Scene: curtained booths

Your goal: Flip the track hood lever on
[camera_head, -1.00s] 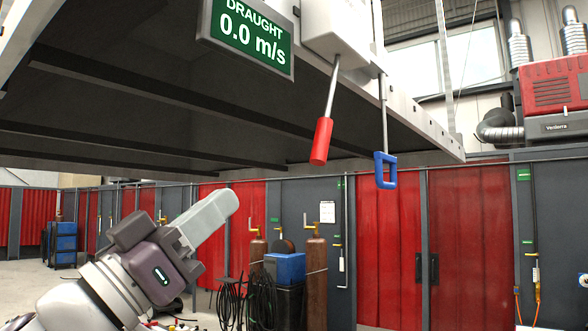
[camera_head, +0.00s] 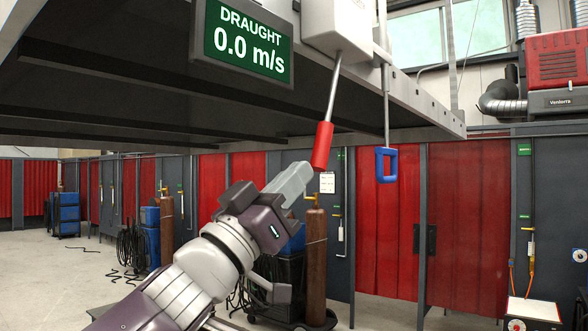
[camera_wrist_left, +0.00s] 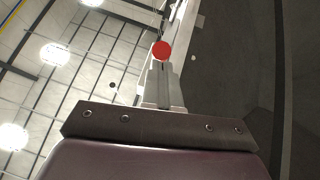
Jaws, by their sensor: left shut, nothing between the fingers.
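The hood lever is a metal rod with a red grip (camera_head: 322,146), hanging down from a white box (camera_head: 337,25) on the hood's edge. A green display (camera_head: 249,37) beside it reads "DRAUGHT 0.0 m/s". My left gripper (camera_head: 300,172) is shut and empty, pointing up to the right, with its tip just below and left of the red grip in the head view. I cannot tell whether they touch. In the left wrist view the red grip (camera_wrist_left: 161,50) shows end-on, beyond the shut fingers (camera_wrist_left: 158,92). My right gripper is not in view.
A blue handle (camera_head: 386,165) hangs on a rod right of the lever. The dark hood (camera_head: 150,95) spans overhead. Red curtains (camera_head: 468,220), a brown gas cylinder (camera_head: 316,265) and a red machine (camera_head: 553,75) stand behind. Floor at left is mostly clear.

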